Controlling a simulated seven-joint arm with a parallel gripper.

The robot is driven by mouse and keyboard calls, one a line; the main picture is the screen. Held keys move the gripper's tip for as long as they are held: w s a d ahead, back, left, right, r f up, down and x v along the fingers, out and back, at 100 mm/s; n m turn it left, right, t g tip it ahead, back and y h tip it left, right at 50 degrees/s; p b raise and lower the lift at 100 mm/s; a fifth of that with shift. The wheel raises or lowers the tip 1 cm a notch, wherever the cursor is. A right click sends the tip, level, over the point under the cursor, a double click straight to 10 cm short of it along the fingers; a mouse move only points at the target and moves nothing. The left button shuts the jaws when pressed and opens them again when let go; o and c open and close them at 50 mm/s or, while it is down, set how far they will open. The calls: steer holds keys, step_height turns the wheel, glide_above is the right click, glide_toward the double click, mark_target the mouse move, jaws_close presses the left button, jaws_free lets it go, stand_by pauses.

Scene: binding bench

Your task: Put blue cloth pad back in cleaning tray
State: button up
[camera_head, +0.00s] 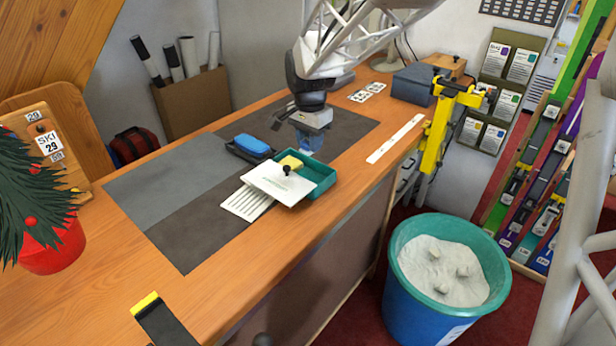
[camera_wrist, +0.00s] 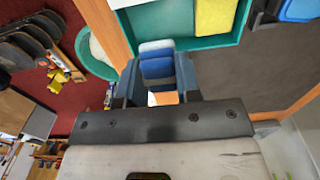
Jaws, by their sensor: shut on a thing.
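The cleaning tray is a teal open tray (camera_head: 325,181) on the bench; its rim also shows at the top of the wrist view (camera_wrist: 205,42). A yellow sponge (camera_head: 290,162) is in it, also seen in the wrist view (camera_wrist: 214,16). My gripper (camera_head: 308,143) is above the bench by the tray's far side. It is shut on the blue cloth pad (camera_wrist: 157,68), a folded pad with blue and paler layers between the fingers. The pad's end overlaps the tray rim in the wrist view; its height above the tray is unclear. In the head view, pad and fingers blend together.
A white plate with a dark knob (camera_head: 280,184) covers the tray's near left part. A blue block in a black holder (camera_head: 252,146) stands left of it. A white ruler (camera_head: 396,138) lies right. The dark mat (camera_head: 195,226) is clear at front left.

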mark_target(309, 173)
steer(key=shift+f, duration=0.1)
steer(key=shift+f, duration=3.05)
steer(key=shift+f, duration=1.85)
steer(key=shift+f, duration=0.15)
steer(key=o, duration=0.9)
steer(key=shift+c, duration=0.2)
steer(key=shift+r, duration=6.15)
